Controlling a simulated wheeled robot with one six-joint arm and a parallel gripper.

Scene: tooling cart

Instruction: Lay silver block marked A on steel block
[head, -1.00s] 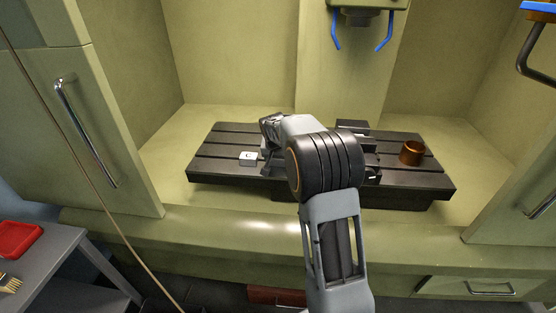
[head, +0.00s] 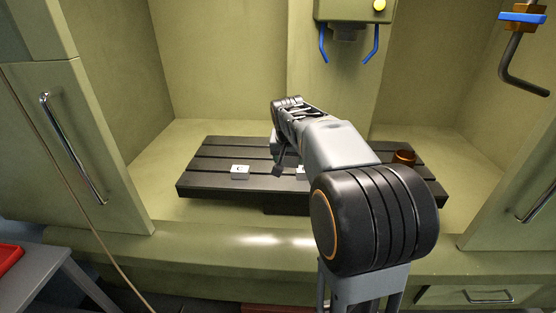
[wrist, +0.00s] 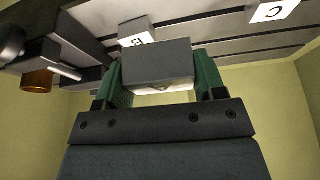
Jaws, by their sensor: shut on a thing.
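My gripper (wrist: 160,72) is shut on a grey-silver block (wrist: 157,60), with a green-padded finger on each side of it. In the wrist view a sliver of a pale face with a dark mark shows at the block's lower edge. The letter cannot be read, so I cannot confirm it is A. A silver block marked B (wrist: 135,30) shows partly behind the held block; I cannot tell the gap between them. In the head view my arm hides the held block. I cannot identify the steel block for sure.
A silver block marked C (head: 240,172) sits on the slotted dark table (head: 208,182), left of my arm; it also shows in the wrist view (wrist: 273,10).

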